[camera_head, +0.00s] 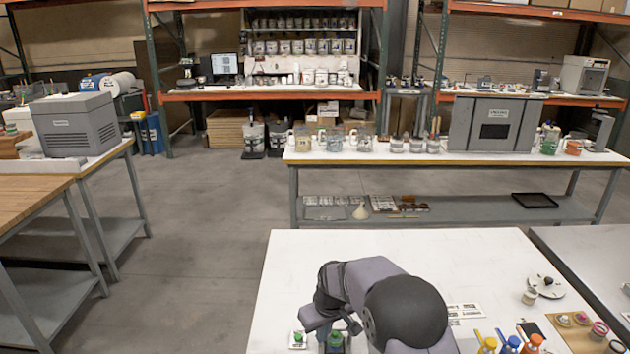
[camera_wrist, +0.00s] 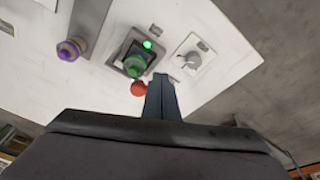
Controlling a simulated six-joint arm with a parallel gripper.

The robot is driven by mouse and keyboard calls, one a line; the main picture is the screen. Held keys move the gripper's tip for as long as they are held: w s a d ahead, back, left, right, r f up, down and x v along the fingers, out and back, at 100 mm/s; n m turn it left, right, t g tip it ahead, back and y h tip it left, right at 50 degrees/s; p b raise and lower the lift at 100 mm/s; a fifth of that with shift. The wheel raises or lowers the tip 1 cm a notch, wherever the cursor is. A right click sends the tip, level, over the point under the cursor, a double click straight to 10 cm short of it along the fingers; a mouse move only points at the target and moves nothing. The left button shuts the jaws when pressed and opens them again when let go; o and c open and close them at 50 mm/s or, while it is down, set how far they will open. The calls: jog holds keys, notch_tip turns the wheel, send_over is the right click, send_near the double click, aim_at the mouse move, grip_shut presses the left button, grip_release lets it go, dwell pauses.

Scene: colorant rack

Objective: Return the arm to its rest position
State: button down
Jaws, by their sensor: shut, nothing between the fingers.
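My arm (camera_head: 385,300) reaches over the front white table (camera_head: 400,248) in the head view; its fingertips cannot be made out there. In the wrist view my gripper (camera_wrist: 163,82) has its fingers together and empty. Just beyond the fingers, a green-capped bottle (camera_wrist: 134,66) stands on a dark square device with a lit green light (camera_wrist: 148,44). The bottle's green top also shows in the head view (camera_head: 335,338), partly hidden by the arm. A red round thing (camera_wrist: 138,89) lies close by the fingers, partly hidden by them in the picture.
A white unit with a grey knob (camera_wrist: 190,60) and a purple-topped item (camera_wrist: 69,49) flank the device. A white disc (camera_head: 546,284) lies right. The table's back left is clear.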

jog(key=s+d+r+m+g, duration=0.1)
jog(key=s+d, duration=0.3)
jog(key=s, duration=0.6)
jog(key=s+d+r+m, duration=0.2)
jog(key=s+d, duration=0.2)
jog(key=s, duration=0.6)
jog(key=s+d+r+m+g+h, duration=0.1)
jog(key=s+d+m, duration=0.1)
jog(key=s+d, duration=0.3)
jog(key=s, duration=0.4)
jog(key=shift+s+r+m+g+b, duration=0.3)
jog(key=shift+s+r+b, duration=0.1)
jog(key=shift+r, duration=0.1)
dwell(1.2)
